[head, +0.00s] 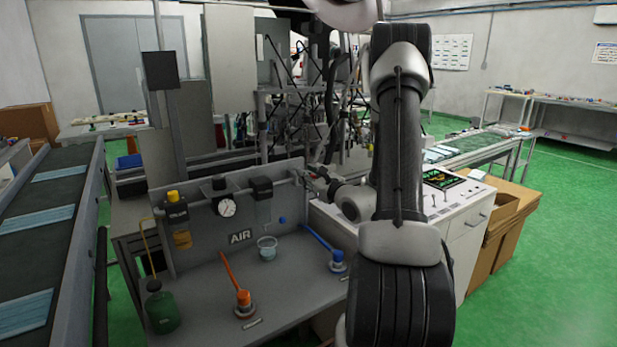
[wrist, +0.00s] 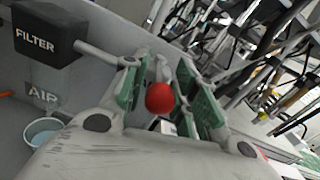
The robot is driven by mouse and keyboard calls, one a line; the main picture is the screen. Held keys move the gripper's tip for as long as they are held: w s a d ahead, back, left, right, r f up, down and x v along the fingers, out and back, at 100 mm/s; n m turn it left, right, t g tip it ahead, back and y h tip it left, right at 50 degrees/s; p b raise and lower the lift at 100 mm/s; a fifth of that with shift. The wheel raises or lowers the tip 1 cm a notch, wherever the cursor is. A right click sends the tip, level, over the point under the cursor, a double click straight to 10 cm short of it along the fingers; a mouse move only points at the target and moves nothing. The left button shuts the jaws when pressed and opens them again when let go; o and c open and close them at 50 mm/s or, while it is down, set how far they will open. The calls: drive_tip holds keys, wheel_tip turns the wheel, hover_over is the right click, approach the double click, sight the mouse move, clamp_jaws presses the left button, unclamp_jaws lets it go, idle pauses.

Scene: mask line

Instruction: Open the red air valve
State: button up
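In the wrist view a round red knob (wrist: 160,98), which looks like part of the red air valve, shows between the green-padded fingers of my gripper (wrist: 160,82). The fingers stand apart, with a visible gap on both sides of the knob. I cannot tell whether anything touches it. The pipe (wrist: 100,52) from the FILTER box (wrist: 48,38) runs toward the left finger. In the head view my gripper (head: 322,180) is at the right end of the grey AIR panel (head: 190,235), by the pipe end. The valve body and handle are mostly hidden there.
A gauge (head: 227,208) is on the panel. A white control cabinet (head: 465,240) stands to the right.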

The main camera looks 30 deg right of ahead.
drive_tip(key=shift+w, duration=0.1)
clamp_jaws()
drive_tip(key=shift+d, duration=0.1)
idle(0.4)
drive_tip(key=shift+w+d+f+n+g+y, duration=0.1)
drive_tip(key=shift+d+n+g+y, duration=0.35)
drive_tip(key=shift+n+y, duration=0.75)
drive_tip(key=shift+w+d+r+n+g+y, duration=0.1)
drive_tip(key=shift+d+n+g+y, duration=0.5)
drive_tip(key=shift+y, duration=1.05)
drive_tip(key=shift+w+d+f+n+g+y, duration=0.15)
drive_tip(key=shift+d+n+y, duration=0.15)
drive_tip(key=shift+n+y, duration=1)
drive_tip(key=shift+d+y, duration=0.1)
drive_tip(key=shift+y, duration=0.15)
